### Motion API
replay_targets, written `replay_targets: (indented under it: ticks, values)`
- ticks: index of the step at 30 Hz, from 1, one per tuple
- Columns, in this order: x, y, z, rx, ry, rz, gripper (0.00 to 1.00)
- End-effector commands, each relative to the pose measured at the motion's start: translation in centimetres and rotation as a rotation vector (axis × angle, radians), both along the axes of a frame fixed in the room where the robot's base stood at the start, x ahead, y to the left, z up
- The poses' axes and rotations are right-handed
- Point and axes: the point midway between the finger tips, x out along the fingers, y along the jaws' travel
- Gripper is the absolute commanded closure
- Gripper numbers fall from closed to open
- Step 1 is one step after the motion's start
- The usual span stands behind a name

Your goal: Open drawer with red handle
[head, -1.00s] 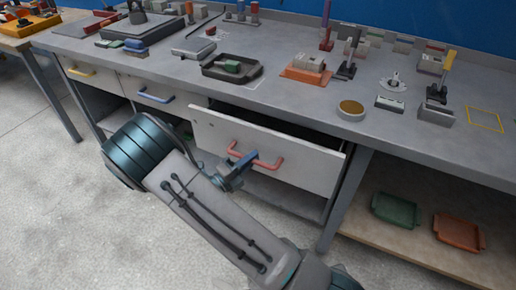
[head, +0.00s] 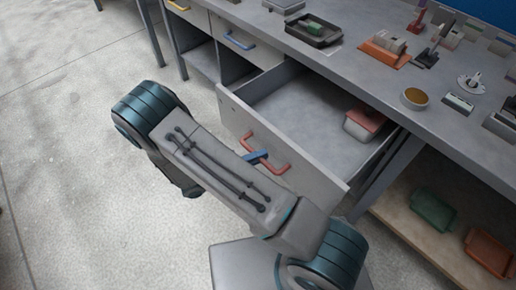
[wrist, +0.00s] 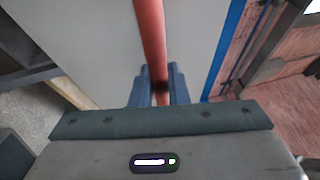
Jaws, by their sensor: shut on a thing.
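The drawer (head: 240,118) with the red handle (head: 279,166) stands well open under the workbench, pulled out towards me. Its grey inside shows, with a red and pale box (head: 364,124) at its right end. My gripper (head: 257,157) is at the middle of the red handle. In the wrist view the blue fingers of my gripper (wrist: 160,88) are on either side of the red bar (wrist: 150,35) and shut on it. My arm hides part of the drawer front's lower edge.
A closed drawer with a blue handle (head: 239,43) and one with a yellow handle (head: 178,6) are to the left. A green tray (head: 432,210) and an orange tray (head: 490,250) lie on the lower shelf at right. The floor at left is clear.

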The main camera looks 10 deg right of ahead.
Motion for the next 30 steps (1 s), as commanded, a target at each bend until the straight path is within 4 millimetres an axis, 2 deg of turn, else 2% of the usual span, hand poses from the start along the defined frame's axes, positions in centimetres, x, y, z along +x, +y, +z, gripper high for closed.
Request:
replay_targets:
  ticks: [15,16,18,26,30]
  values:
    - [-0.3,0.3,0.0,0.001,-0.002,-0.012,1.00]
    - [-0.3,0.3,0.0,0.001,-0.002,-0.011,0.80]
    - [-0.3,0.3,0.0,0.001,-0.002,-0.011,0.64]
    - [-0.3,0.3,0.0,0.000,-0.001,-0.010,0.64]
    - [-0.4,1.2,-0.2,0.000,-0.001,-0.008,0.64]
